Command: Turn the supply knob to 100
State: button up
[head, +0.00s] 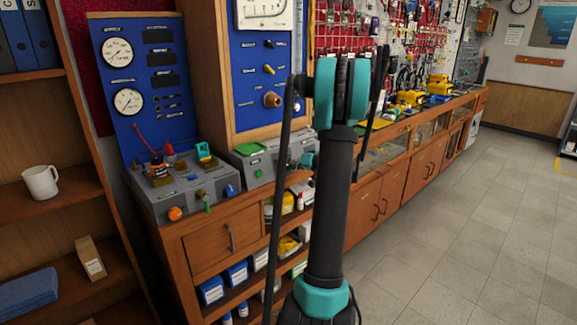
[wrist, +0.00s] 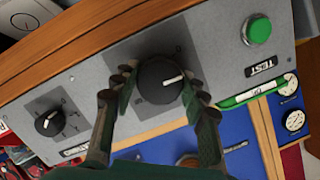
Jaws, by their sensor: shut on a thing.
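In the wrist view a large black round knob (wrist: 157,94) with a white pointer line stands on a grey panel plate. Its pointer points to the picture's right and slightly up. My gripper (wrist: 160,80) is shut on this knob, one finger on each side. The dial marks around it are too small to read, and no name for it is legible, so I cannot confirm that it is the supply knob. In the head view my arm covers the knob and most of the gripper.
In the wrist view a smaller black knob (wrist: 48,123) is at left and a green button (wrist: 257,29) beside a TEST label is at right. In the head view a grey control box (head: 185,190) stands on the bench at left. Open floor (head: 460,240) lies at right.

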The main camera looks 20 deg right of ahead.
jog(key=m, duration=0.4)
jog(key=shift+d+y, duration=0.1)
jog(key=shift+y, duration=0.3)
jog(key=m, duration=0.4)
jog(key=shift+m+t+y, duration=0.3)
jog(key=shift+t+y, duration=0.1)
jog(key=m, duration=0.4)
jog(key=shift+f+t, duration=0.1)
jog(key=shift+t, duration=0.2)
jog(key=shift+m+t, duration=0.4)
jog(key=shift+m, duration=1.7)
jog(key=o, duration=1.2)
jog(key=shift+c, duration=0.2)
